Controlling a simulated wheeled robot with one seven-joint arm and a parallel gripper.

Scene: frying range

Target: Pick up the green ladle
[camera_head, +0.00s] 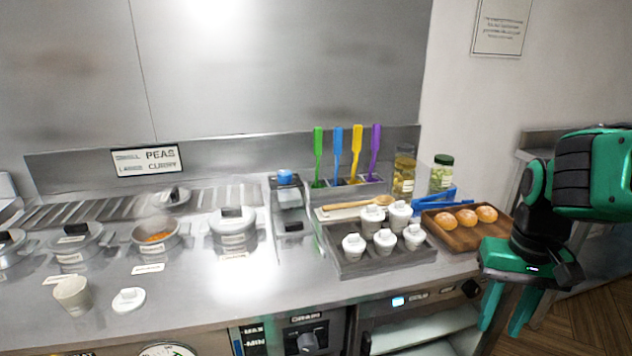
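The green ladle (318,155) stands upright at the left end of a row of coloured utensils in a grey holder (345,188) at the back of the counter. Its handle points up; its lower end is hidden in the holder. A blue one (338,152), a yellow one (356,152) and a purple one (374,150) stand to its right. My gripper (504,325) is at the lower right, fingers pointing down, in front of the counter's right end. The two green fingers are apart with nothing visible between them. It is far to the right of and nearer than the ladle.
A tray (350,268) of white lidded pots and a wooden tray (462,240) of buns stand between my gripper and the holder. Two jars (441,172) (404,174) stand right of the holder. A wooden spoon (350,204) lies in front of it.

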